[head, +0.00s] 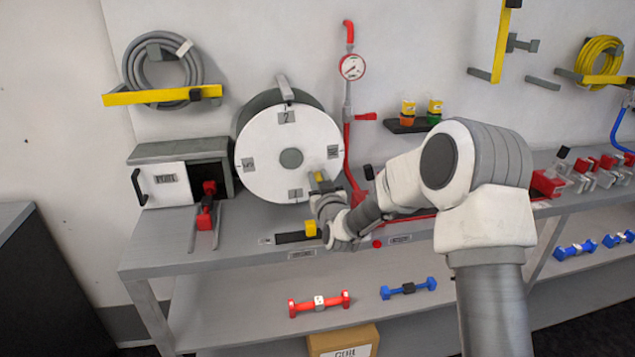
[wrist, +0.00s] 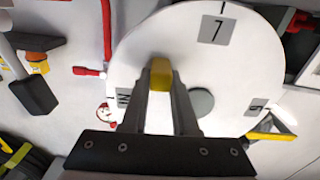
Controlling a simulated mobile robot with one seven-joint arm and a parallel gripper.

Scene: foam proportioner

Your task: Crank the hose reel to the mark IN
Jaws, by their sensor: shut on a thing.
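The hose reel (head: 262,150) is a white disc with a grey hub on a grey drum, standing at the back of the bench. Its face carries grey labels at the top, left, right and bottom. The top one looks like a 2; I cannot surely read which is IN. A grey bracket (head: 285,88) sits at the rim's top. My gripper (head: 319,186) is at the disc's lower right, shut on the yellow crank handle (head: 318,176). The wrist view shows the yellow handle (wrist: 161,74) between the fingertips, in front of the reel face (wrist: 245,50). My fingers hide part of the disc.
A red pipe with a gauge (head: 352,67) rises just right of the reel. A white box (head: 165,184) with an open side stands left. A black bar with a yellow end (head: 297,236) lies on the bench in front. Dumbbell-shaped parts (head: 319,302) lie on the lower shelf.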

